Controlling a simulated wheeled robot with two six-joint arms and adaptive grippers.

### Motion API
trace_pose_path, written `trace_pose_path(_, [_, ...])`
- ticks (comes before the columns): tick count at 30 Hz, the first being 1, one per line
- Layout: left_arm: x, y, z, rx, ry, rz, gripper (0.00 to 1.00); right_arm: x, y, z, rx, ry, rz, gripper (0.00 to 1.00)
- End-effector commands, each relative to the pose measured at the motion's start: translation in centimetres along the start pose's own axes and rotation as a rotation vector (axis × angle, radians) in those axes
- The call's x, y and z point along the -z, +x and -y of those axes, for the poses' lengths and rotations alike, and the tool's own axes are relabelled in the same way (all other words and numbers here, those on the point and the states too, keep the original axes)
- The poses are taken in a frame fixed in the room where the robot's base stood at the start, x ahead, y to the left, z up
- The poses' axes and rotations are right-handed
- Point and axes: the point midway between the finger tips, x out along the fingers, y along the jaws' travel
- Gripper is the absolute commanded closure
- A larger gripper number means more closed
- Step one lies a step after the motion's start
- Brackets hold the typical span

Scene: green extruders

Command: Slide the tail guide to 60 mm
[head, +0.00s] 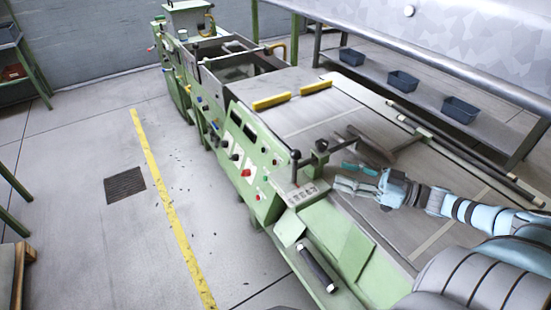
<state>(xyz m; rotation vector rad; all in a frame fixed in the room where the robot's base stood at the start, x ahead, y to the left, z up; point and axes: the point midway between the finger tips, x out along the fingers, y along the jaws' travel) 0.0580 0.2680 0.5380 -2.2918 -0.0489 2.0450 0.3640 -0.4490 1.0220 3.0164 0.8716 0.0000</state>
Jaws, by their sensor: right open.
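The green extruder (232,130) runs from the back left to the front right, with a flat grey bed. On its near edge, a small block with a black knob (321,145) stands beside a dark curved plate (372,148); I cannot tell for sure which part is the tail guide. No millimetre scale is readable. My right gripper (341,176) is open and empty over the bed, its fingers pointing left, just below the block and plate in the picture. A gap seems to show between the fingers and the block. My left gripper is not in view.
Two yellow bars (272,102) lie on the bed further back. A black ball-topped lever (295,155) rises near the front panel. Long rails (450,143) run along the right side. Blue bins (403,81) stand on a shelf behind.

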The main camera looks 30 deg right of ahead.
Motion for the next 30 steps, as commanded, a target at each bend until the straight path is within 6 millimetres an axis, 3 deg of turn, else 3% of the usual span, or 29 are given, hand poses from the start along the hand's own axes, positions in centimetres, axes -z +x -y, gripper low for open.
trace_pose_path(5, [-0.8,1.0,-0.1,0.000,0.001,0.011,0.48,-0.2,2.2,0.0,0.003,-0.001,-0.004,0.56])
trace_pose_path(18, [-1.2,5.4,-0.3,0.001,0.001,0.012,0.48,-0.2,12.2,0.1,0.003,-0.002,-0.009,0.56])
trace_pose_path(24, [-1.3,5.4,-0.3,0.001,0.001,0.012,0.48,0.0,14.3,0.2,0.005,-0.001,-0.004,0.56])
trace_pose_path(30, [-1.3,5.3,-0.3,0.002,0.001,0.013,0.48,0.0,14.6,0.2,0.004,0.000,-0.001,0.56])
